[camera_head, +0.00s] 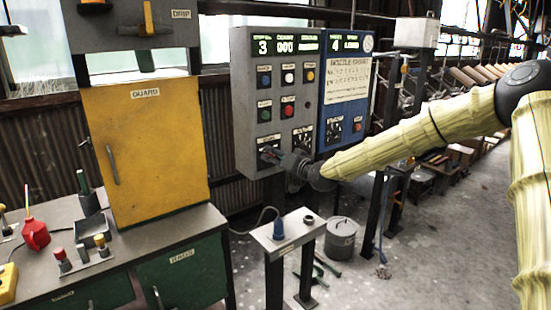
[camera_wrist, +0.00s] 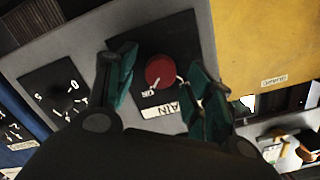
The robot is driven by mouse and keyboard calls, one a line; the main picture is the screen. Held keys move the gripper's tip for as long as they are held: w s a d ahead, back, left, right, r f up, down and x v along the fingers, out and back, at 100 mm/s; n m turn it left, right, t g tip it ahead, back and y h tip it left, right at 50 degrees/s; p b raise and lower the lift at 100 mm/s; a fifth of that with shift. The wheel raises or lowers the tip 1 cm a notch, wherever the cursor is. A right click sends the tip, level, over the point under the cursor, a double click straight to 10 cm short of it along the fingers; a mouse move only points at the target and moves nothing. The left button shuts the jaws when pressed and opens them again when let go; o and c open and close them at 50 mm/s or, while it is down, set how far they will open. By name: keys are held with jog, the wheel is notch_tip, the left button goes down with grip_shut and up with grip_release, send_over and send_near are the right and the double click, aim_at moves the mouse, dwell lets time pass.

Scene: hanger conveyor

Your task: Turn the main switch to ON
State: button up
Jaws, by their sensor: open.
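The main switch is a red round knob (camera_wrist: 160,71) on a black plate with a label reading "MAIN", partly covered, in the wrist view. Small white marks stand beside the knob; its exact setting is hard to read. My gripper (camera_wrist: 163,68) is open, with one green-padded finger on each side of the knob and visible gaps between.
Another dial (camera_wrist: 66,90) with numbers sits beside the main plate. A blue panel (camera_head: 345,90) adjoins the grey one. A yellow guard door (camera_head: 150,150) stands to the left, above a workbench. A small stand (camera_head: 290,232) and a bucket (camera_head: 341,238) are below.

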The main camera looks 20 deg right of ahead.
jog(key=v, duration=1.2)
dwell(0.3)
jog(key=s+a+f+g+h+p, duration=0.1)
jog(key=s+a+f+g, duration=0.35)
jog(key=f, duration=0.75)
jog(key=s+a+f+g, duration=0.1)
jog(key=s+a+f, duration=0.1)
jog(key=s+f, duration=0.75)
jog(key=s+a+f+g+h+p, duration=0.1)
jog(key=s+a+f+g, duration=0.3)
jog(key=f, duration=0.9)
jog(key=s+f+n+g+h, duration=0.1)
jog(key=s+f, duration=0.4)
jog(key=s, duration=0.6)
jog(key=s+d+f+g+h+p, duration=0.1)
jog(key=s+f+g, duration=0.2)
jog(key=s, duration=0.8)
jog(key=s+d+f+n+g+h+p, duration=0.1)
jog(key=s+f+g, duration=0.1)
jog(key=s+f, duration=0.5)
jog(key=s, duration=0.5)
jog(key=shift+n+h, duration=0.3)
jog(key=shift+h, duration=0.1)
jog(key=shift+s+r+g, duration=0.1)
jog(key=shift+g, duration=0.15)
